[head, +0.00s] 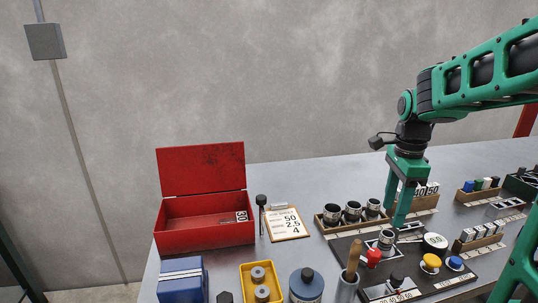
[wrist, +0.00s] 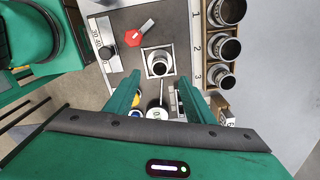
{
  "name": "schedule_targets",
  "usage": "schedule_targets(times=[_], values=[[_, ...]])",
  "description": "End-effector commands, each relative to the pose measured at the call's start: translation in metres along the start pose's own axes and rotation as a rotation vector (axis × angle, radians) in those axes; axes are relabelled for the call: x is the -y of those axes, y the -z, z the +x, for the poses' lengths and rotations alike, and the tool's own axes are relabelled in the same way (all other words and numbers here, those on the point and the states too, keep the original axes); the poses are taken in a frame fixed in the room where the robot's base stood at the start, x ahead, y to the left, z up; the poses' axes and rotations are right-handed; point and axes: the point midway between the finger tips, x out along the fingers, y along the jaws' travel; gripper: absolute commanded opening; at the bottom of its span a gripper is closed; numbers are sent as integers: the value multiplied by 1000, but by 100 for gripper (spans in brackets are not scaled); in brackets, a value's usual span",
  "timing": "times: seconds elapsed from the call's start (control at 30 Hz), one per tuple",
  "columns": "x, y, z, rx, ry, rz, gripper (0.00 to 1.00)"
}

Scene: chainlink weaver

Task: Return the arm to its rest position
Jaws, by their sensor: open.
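My green gripper (head: 397,222) hangs fingers down over the dark machine panel (head: 345,246) at the right of the bench. In the wrist view my gripper (wrist: 158,88) has its two fingers spread with nothing held between them. A silver cylinder (head: 386,241) with a dark opening stands on the panel just below and left of the fingertips. It also shows in the wrist view (wrist: 159,63), in a square seat just beyond the fingertips. The fingers appear apart from it.
A wooden rack (head: 331,216) with three cylinders stands behind the panel. A red knob (head: 373,257), yellow button (head: 430,262) and white round dial (head: 435,242) sit near the gripper. An open red box (head: 205,234) and clipboard (head: 286,225) are left. Air above the bench is clear.

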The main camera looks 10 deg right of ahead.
Motion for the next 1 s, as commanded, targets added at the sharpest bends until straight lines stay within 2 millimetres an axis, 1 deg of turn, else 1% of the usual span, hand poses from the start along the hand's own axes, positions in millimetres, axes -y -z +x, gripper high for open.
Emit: schedule_targets(times=[0.07, 0.17, 0.43, 0.6, 0.7, 0.83, 0.9, 1.0], values=[[-7, 2, 0, -4, 1, -38, 49], [-25, 8, 1, -12, 1, -145, 49], [-99, 31, 11, -25, -6, -596, 49], [-146, 41, 25, -15, -7, -890, 49], [-169, 46, 34, -7, -5, -1043, 49], [-190, 48, 43, 5, -2, -1191, 49], [-197, 49, 46, 9, 0, -1240, 49], [-202, 50, 49, 13, 1, -1278, 49]])
